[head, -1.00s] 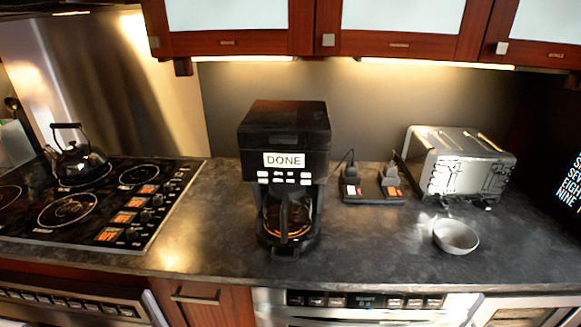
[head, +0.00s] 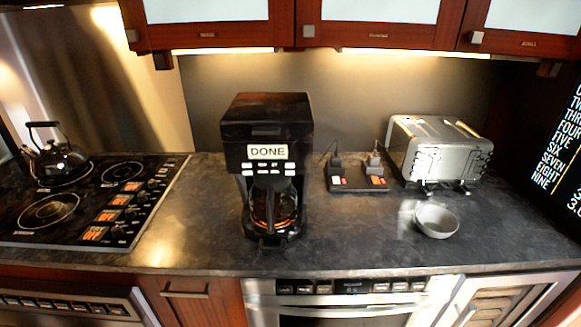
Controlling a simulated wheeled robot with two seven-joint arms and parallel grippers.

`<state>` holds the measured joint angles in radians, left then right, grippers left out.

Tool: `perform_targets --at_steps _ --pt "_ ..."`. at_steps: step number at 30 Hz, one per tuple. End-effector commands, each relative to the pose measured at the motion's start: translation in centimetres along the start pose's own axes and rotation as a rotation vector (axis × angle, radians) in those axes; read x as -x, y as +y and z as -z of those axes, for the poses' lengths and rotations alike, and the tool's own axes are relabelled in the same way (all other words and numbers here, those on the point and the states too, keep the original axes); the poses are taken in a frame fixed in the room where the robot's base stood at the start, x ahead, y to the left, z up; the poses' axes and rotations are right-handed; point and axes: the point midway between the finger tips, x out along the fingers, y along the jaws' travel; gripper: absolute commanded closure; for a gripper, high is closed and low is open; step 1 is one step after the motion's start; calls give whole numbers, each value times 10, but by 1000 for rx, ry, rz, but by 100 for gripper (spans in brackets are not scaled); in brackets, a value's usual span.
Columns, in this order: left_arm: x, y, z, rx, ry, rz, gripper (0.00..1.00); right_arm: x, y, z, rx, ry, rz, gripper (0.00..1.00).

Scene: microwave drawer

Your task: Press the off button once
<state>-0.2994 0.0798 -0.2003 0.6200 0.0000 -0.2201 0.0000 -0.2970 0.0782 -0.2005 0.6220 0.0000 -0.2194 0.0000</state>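A black coffee maker (head: 269,118) stands upright on the dark countertop, near the middle of the head view. Its white display (head: 267,152) reads DONE. Below the display is a row of small white buttons (head: 268,168); their labels are too small to read, so I cannot tell which is the off button. A glass carafe (head: 272,207) sits in the machine under the buttons. Neither of my grippers is in the head view.
A black stove (head: 85,198) with a kettle (head: 58,160) lies to the left. To the right are a black power strip (head: 357,180), a silver toaster (head: 437,150) and a grey bowl (head: 436,221). Cabinets hang above. The countertop (head: 335,235) in front of the machine is clear.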

Motion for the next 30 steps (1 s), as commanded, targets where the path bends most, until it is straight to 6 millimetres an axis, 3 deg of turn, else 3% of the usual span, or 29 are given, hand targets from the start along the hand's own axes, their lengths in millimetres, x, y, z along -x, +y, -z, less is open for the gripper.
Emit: perform_targets --at_steps 1,8,30 --pt "0 0 0 0 0 0 69 0 0 -2 0 -3 0 100" --pt "0 0 0 0 0 0 99 0 0 -5 0 -7 0 100" --pt "0 0 0 1 0 0 100 0 2 -5 0 -7 -2 100"
